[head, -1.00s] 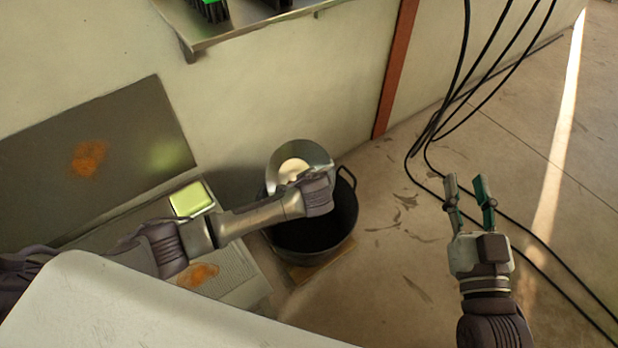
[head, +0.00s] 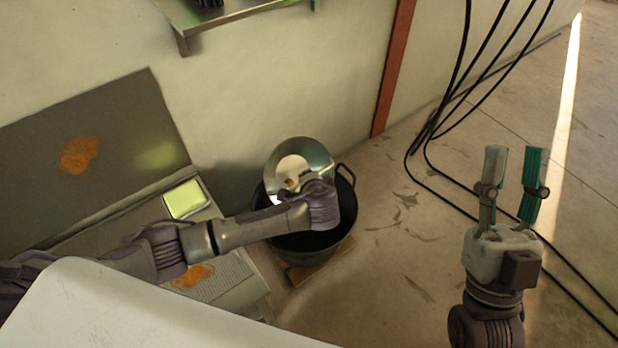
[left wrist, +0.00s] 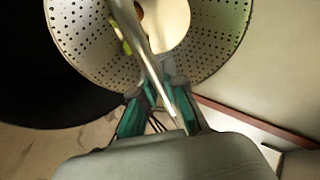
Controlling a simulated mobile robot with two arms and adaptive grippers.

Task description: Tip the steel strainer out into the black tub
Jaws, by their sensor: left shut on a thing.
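The steel strainer (head: 312,152) is tilted on its side above the back of the black tub (head: 292,254). In the left wrist view its perforated wall (left wrist: 222,40) faces me, with a small yellow-green piece (left wrist: 127,47) and a brown bit near its pale middle. My left gripper (left wrist: 160,98) is shut on the strainer's metal edge or handle; I cannot tell which. In the head view my wrist hides those fingers and part of the tub's opening. The tub's dark inside (left wrist: 50,85) lies at left in the wrist view. My right gripper (head: 516,152) is open and empty over the floor at right.
The tub stands on a wooden board (head: 318,268) near the wall. A pale green block (head: 184,199) sits on the grey rusty surface at left. A metal shelf (head: 225,15) juts from the wall. Black cables (head: 440,190) cross the floor at right.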

